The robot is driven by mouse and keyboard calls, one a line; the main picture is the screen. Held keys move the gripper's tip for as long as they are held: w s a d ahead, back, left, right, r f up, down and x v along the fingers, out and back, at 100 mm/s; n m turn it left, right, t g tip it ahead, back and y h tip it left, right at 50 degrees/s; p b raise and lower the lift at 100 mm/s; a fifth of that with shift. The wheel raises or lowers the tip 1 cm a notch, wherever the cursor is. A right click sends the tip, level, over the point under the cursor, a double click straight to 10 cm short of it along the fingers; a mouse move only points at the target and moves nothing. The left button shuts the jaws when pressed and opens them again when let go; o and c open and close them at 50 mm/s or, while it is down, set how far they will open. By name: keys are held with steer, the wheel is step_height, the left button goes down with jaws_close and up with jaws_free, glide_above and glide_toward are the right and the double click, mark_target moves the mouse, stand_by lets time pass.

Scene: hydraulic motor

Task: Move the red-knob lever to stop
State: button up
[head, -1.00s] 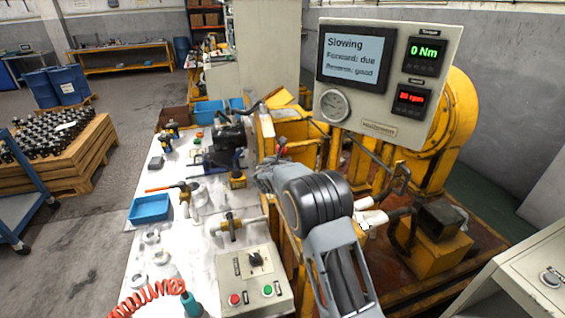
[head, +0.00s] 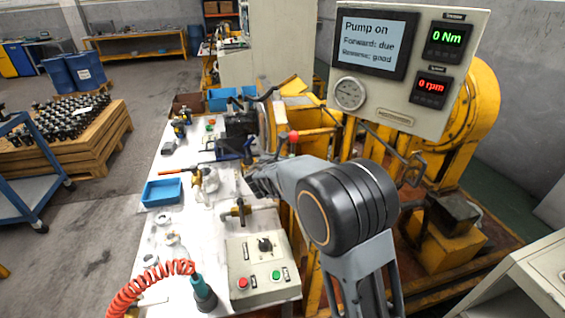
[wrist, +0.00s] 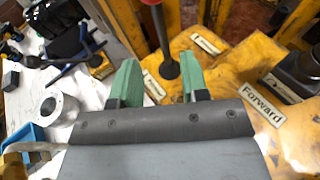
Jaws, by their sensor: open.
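The red-knob lever shows in the wrist view as a dark stem (wrist: 161,40) rising from a yellow panel (wrist: 225,70), its red knob (wrist: 151,2) cut by the top edge. My gripper (wrist: 158,75) has its two green fingers apart and empty. In the picture the stem's base lies between and just beyond the fingertips; I see no contact. A "Forward" label (wrist: 263,104) sits right of the lever; two other labels are too small to read. In the head view the red knob (head: 294,136) stands just beyond my wrist; my gripper (head: 258,182) is partly hidden there.
The display (head: 375,43) reads "Pump on, Forward: due, Reverse: good", with 0 Nm and 0 rpm. A button box (head: 240,258) stands on the white bench, left of my arm. A blue tray (head: 161,193) and loose parts lie on the bench. Yellow machine frames crowd the right.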

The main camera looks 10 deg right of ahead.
steer(key=shift+v, duration=0.9)
